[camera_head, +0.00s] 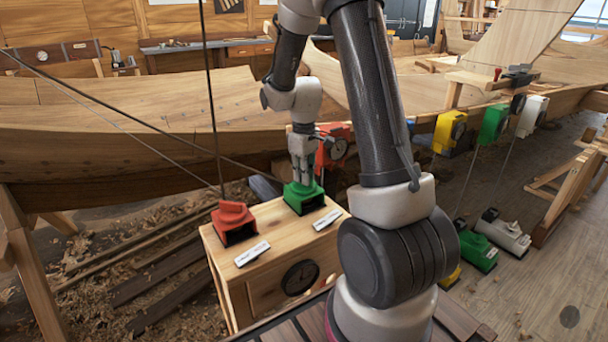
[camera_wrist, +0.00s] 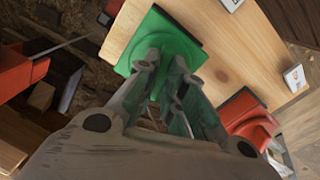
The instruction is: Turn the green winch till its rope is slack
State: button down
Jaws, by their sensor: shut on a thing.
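The green winch (camera_head: 304,198) sits on top of a wooden box (camera_head: 235,268), right of a red winch (camera_head: 233,220). My gripper (camera_head: 303,178) points down onto it, shut on its upper part. In the wrist view the fingers (camera_wrist: 166,64) close around the middle of the green winch (camera_wrist: 145,38), hiding its top. A thin dark rope (camera_head: 140,121) runs from the upper left toward the green winch and looks straight. Its end is hidden near my gripper.
A red unit (camera_head: 337,147) hangs on the hull (camera_head: 130,130) close behind my gripper. Yellow, green and white units hang further right. White labels and a round dial (camera_head: 300,277) mark the box.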

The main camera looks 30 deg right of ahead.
jog(key=n, duration=0.4)
jog(key=shift+n, duration=0.3)
dwell(0.3)
jog(key=c, duration=1.5)
grip_release()
notch_tip(320, 180, up, 12)
jog(key=shift+r, duration=0.1)
